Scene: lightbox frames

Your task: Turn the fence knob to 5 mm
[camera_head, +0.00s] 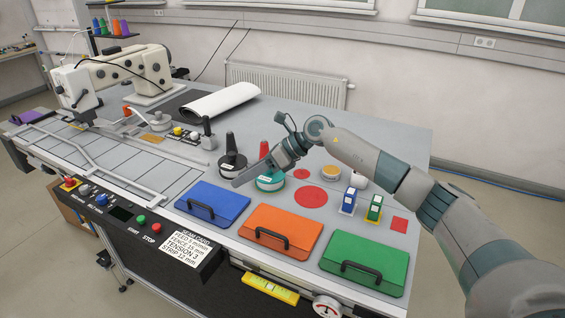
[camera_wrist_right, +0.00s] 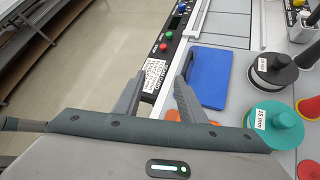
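My right gripper (camera_head: 240,183) is over the table, beside the teal spool (camera_head: 270,181) and behind the blue folder (camera_head: 212,203). In the wrist view its two fingers (camera_wrist_right: 160,86) are apart with nothing between them. The front control panel (camera_head: 115,214) carries a red button, small knobs including a blue knob (camera_head: 101,200), a dark display (camera_head: 121,214), and green and red buttons. I cannot tell which knob is the fence knob or read its setting. A white seam card (camera_head: 181,247) on the panel has a fence line, too small to read surely. My left gripper is not in view.
Orange (camera_head: 281,232) and green (camera_head: 365,258) folders with raised handles lie along the front edge. A yellow level (camera_head: 270,288) and round gauge (camera_head: 327,306) are on the table front. A sewing machine (camera_head: 135,66) stands at the back left.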

